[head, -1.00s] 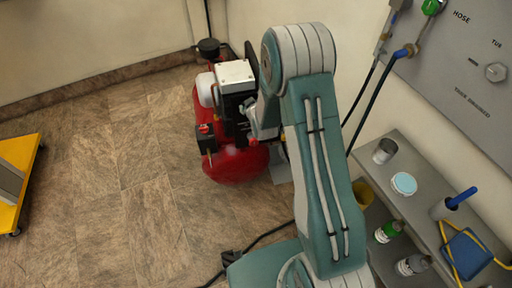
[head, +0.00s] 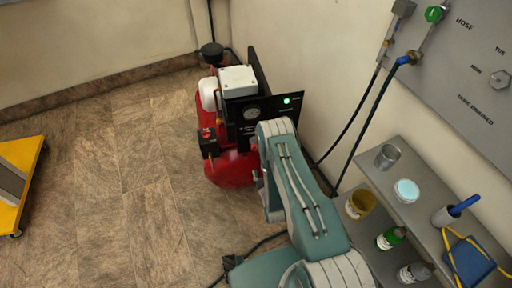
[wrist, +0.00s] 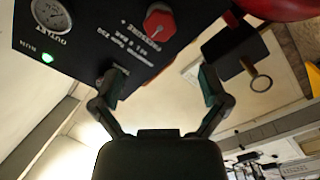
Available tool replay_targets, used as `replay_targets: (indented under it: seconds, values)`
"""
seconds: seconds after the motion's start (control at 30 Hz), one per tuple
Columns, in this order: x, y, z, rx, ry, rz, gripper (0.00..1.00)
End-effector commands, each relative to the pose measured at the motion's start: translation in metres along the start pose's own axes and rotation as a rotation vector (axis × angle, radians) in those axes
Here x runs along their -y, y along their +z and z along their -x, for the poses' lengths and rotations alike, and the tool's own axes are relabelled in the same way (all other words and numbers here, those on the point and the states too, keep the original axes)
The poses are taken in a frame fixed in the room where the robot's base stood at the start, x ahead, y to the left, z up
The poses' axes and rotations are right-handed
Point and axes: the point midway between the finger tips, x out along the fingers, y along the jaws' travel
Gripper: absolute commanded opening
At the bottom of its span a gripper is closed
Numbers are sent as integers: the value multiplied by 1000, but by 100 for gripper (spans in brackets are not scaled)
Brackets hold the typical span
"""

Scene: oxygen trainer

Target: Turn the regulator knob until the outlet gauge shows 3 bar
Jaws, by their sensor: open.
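The red regulator knob (wrist: 158,22) shows at the top of the wrist view, on a black panel with white lettering. The outlet gauge (wrist: 52,14), white-faced and partly cut off, sits left of it; its reading is too small to tell. My gripper (wrist: 161,76) is open and empty, its two fingers apart below the knob in the picture and not touching it. In the head view, the panel's gauge (head: 251,113) shows on the red compressor (head: 230,172). My arm covers the lower panel there and hides my gripper.
A green lamp is lit on the panel (head: 287,100). A dark box with a ring (wrist: 261,83) is right of my fingers in the wrist view. A grey shelf (head: 420,205) with cups and bottles stands at the right, under hanging hoses.

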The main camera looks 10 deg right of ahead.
Motion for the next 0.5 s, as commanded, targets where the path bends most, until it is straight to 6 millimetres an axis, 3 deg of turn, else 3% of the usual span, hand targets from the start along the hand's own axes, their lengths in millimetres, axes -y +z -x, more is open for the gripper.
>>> replay_targets:
  seconds: [0.17,0.5]
  values:
    - [2,2,-2,-9,9,7,95]
    - [2,2,-61,-9,9,6,95]
